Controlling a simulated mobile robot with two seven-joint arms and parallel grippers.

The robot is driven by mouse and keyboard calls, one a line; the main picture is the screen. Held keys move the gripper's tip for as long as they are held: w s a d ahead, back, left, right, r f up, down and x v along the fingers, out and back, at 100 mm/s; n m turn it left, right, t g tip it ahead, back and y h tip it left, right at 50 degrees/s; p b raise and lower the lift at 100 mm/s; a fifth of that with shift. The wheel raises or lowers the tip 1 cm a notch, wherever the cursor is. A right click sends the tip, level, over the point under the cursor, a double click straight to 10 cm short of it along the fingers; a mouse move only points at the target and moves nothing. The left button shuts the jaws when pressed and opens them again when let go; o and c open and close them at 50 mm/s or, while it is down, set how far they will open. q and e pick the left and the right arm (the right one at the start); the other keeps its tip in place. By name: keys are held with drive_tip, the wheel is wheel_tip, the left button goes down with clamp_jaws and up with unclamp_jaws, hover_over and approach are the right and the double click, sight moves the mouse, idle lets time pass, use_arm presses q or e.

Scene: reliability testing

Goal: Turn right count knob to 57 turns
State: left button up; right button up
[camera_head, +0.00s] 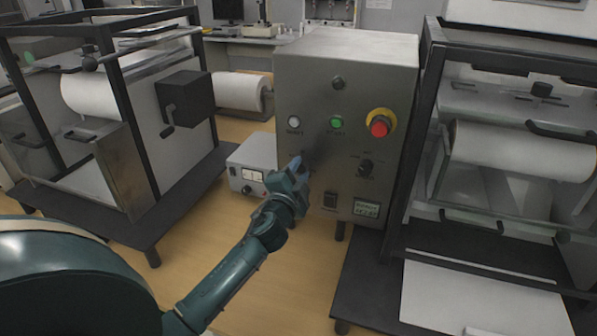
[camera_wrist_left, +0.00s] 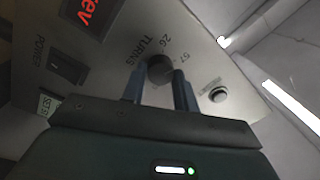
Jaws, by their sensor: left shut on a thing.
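A grey control box (camera_head: 345,70) stands in the middle of the head view. My left gripper (camera_head: 297,165) is at the left part of its front panel, below a white button. In the left wrist view the two fingers (camera_wrist_left: 160,88) are shut on a dark round turns knob (camera_wrist_left: 160,68), with the lettering "TURNS", "26" and "57" around it. The gripper hides this knob in the head view. Another dark knob (camera_head: 365,168) sits farther right on the panel, free. Which way the gripped knob points cannot be told. My right gripper is not in view.
The panel also bears a white button (camera_head: 293,122), a green button (camera_head: 337,122), a red stop button (camera_head: 380,127), a power switch (camera_head: 330,200) and a small display (camera_head: 366,208). Framed roller machines flank the box. A small meter unit (camera_head: 252,168) stands left of it.

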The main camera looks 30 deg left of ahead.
use_arm(q)
drive_tip(key=shift+m, duration=0.6)
drive_tip(key=o, duration=1)
drive_tip(key=shift+c, duration=0.2)
drive_tip(key=b+v, duration=0.2)
drive_tip(key=v, duration=1.1)
